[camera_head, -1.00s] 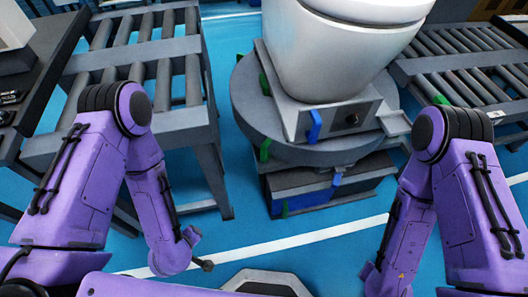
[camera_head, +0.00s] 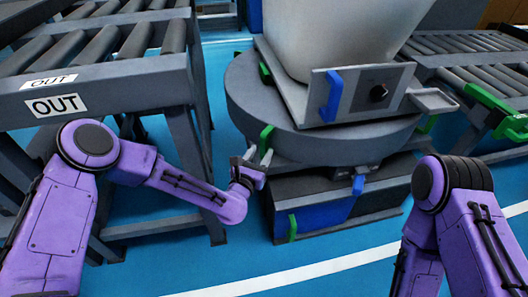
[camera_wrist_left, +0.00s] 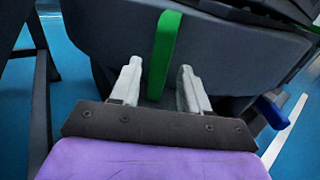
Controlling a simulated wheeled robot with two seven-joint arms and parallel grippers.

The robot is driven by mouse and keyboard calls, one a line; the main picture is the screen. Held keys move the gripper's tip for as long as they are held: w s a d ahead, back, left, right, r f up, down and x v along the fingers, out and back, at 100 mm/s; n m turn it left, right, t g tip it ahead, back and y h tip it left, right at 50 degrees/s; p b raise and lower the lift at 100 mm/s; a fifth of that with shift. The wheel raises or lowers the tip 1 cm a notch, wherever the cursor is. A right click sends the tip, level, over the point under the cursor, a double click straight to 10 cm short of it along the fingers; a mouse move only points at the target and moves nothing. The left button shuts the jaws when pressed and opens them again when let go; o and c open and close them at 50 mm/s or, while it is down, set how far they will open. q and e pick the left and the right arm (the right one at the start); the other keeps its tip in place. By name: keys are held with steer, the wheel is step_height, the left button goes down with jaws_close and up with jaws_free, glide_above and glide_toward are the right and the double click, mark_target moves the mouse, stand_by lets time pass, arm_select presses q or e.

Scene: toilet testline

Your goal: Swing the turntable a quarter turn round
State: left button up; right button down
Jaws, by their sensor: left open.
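The turntable (camera_head: 245,105) is a round grey disc on a dark base, carrying a white toilet (camera_head: 335,35) on a grey fixture plate. A green handle (camera_head: 266,139) stands on its near-left rim; it also shows in the left wrist view (camera_wrist_left: 166,42). My left gripper (camera_head: 258,159) is at that rim, just by the green handle. In the left wrist view my left gripper (camera_wrist_left: 160,70) is open, its two pale fingers on either side of the green handle, with gaps showing. Only my right arm shows; its gripper is outside the frames.
A roller conveyor marked OUT (camera_head: 100,85) stands on the left, close to my left arm. Another roller conveyor (camera_head: 470,70) stands on the right. A blue clamp (camera_head: 333,96) sits on the fixture plate's front. The blue floor (camera_head: 240,265) in front of the base is clear.

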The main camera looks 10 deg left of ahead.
mark_target(264, 150)
arm_select(q)
steer(key=shift+b+x, duration=0.3)
steer(key=shift+x, duration=1.6)
jaws_close()
steer(key=shift+s, duration=0.1)
steer(key=shift+d, duration=0.15)
